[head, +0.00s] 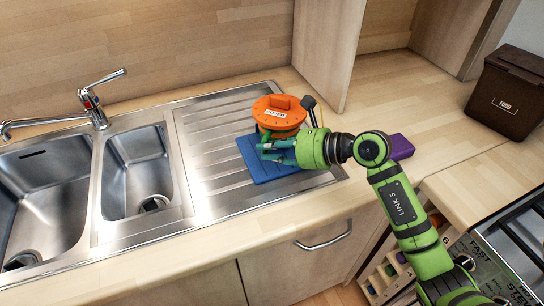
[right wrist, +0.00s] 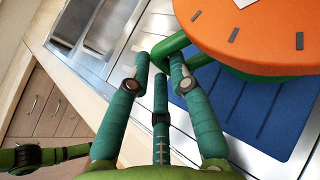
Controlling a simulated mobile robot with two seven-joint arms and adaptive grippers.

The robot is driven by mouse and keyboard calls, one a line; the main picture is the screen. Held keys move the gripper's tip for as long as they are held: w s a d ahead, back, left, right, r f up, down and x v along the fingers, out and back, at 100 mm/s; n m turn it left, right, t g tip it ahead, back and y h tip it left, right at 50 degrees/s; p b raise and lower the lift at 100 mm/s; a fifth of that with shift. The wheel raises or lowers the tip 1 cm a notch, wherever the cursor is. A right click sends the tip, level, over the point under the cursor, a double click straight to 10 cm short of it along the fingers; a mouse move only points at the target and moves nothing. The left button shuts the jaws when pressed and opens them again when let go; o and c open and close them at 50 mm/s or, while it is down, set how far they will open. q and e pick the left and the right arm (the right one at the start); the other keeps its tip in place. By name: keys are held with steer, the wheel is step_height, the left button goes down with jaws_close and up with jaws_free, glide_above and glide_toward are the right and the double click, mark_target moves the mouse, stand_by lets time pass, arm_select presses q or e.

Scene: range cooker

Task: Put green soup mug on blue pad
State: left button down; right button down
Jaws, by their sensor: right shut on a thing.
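The green soup mug (head: 280,131) has an orange lid (head: 280,109) with dark marks, which fills the upper right of the right wrist view (right wrist: 255,35). My right gripper (head: 263,151) is shut on the mug's green handle (right wrist: 172,45), and its teal fingers lie at the mug's near side. The blue pad (head: 257,168) lies on the ribbed steel drainer, and it also shows below the mug in the right wrist view (right wrist: 255,115). The mug is upright over the pad's far part. I cannot tell whether its base touches the pad. My left gripper is not in view.
The steel sink (head: 40,195) and a tap (head: 95,105) are to the left. A wooden panel (head: 328,45) stands behind the mug. A purple block (head: 401,147) lies to the right, with a brown food bin (head: 508,92) farther right. The drainer's left part is clear.

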step_height(320, 180, down, 3)
steer(key=shift+f+p, duration=0.1)
steer(key=shift+p, duration=0.25)
steer(key=shift+f, duration=0.15)
steer(key=c, duration=1.1)
jaws_free()
steer(key=shift+f, duration=0.15)
steer(key=shift+s, duration=0.1)
steer(key=b+v, duration=0.3)
steer(key=v, duration=0.8)
steer(key=shift+s+d+r, duration=0.25)
steer(key=shift+d+r, duration=0.15)
steer(key=shift+d, duration=0.05)
